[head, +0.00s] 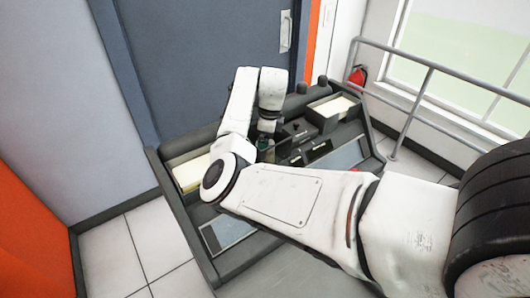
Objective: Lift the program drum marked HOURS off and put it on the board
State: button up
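My arm reaches over a dark grey console (238,262), and its wrist points down near the console's middle. My gripper (267,127) shows only as a small dark part below the white wrist. I cannot see its fingers clearly, nor whether it holds anything. A small dark greenish thing (264,145) shows just below it, partly hidden by my arm. I cannot tell whether it is a program drum, and no HOURS marking is readable. Small dark fittings (297,132) stand on the console to the right of the gripper. I cannot make out the board for certain.
A tray of pale cards (192,172) is at the console's left, and a raised box of cards (333,106) at its back right. A blue-grey door (200,50) stands behind. A metal railing (422,88) and a red thing (357,76) are at the right. Tiled floor (150,245) is clear at the left.

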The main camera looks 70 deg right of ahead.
jog(key=shift+f, duration=0.3)
jog(key=shift+c, duration=0.4)
jog(key=c, duration=1.2)
jog(key=shift+r, duration=0.1)
jog(key=shift+c, duration=0.2)
notch_tip(320, 180, up, 10)
jog(key=shift+r+b, duration=0.1)
jog(key=shift+b, duration=0.5)
notch_tip(320, 180, up, 14)
jog(key=p, duration=1)
dwell(0.5)
jog(key=shift+r, duration=0.1)
